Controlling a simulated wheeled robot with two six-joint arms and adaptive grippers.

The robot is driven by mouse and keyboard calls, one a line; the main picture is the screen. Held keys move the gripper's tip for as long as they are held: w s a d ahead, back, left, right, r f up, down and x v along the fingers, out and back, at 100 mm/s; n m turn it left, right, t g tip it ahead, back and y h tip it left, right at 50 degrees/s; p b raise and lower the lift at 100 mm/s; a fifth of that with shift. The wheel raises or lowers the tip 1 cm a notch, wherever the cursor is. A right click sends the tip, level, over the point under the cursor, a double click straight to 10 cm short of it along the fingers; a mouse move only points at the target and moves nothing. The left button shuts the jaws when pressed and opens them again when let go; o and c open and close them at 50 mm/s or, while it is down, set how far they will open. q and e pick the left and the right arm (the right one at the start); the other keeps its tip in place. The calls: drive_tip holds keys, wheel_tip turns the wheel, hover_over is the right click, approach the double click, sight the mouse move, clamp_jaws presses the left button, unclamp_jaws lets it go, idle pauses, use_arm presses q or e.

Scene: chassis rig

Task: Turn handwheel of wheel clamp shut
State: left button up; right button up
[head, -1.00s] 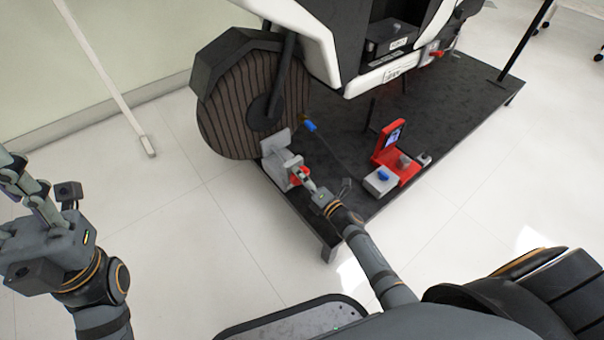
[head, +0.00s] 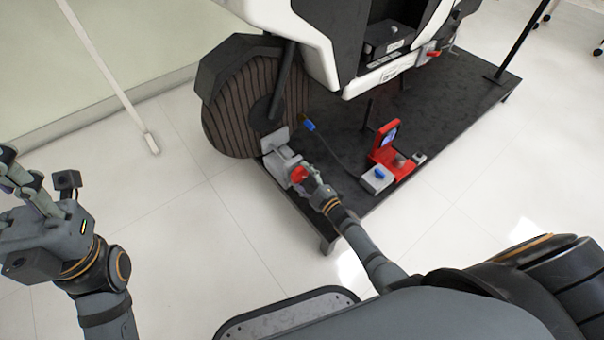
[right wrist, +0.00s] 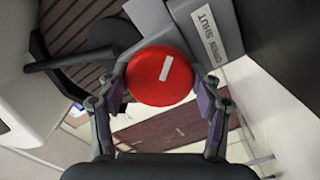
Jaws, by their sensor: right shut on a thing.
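The wheel clamp (head: 278,160) is a grey block at the foot of the striped wheel (head: 238,112). Its red handwheel (head: 299,174) faces my right arm. In the right wrist view the handwheel (right wrist: 160,75) is a red disc with a white mark, tilted in the picture. My right gripper (head: 306,173) is shut on the handwheel, with one finger on each side of its rim. A label (right wrist: 217,35) on the clamp reads OPEN and SHUT. My left gripper (head: 25,185) is at the far left, away from the clamp, with its fingers spread apart and nothing between them.
The black platform (head: 440,105) carries the wheel and clamp. A red stand (head: 385,150) and a grey box with a blue knob (head: 377,178) are on it, right of my right gripper. A blue-ended cable (head: 310,126) lies behind.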

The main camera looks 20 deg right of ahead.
drive_tip(key=m+p, duration=0.1)
drive_tip(key=m, duration=0.4)
idle(0.6)
drive_tip(key=o, duration=1.1)
drive_tip(key=shift+o, duration=0.2)
drive_tip(key=v, duration=1.2)
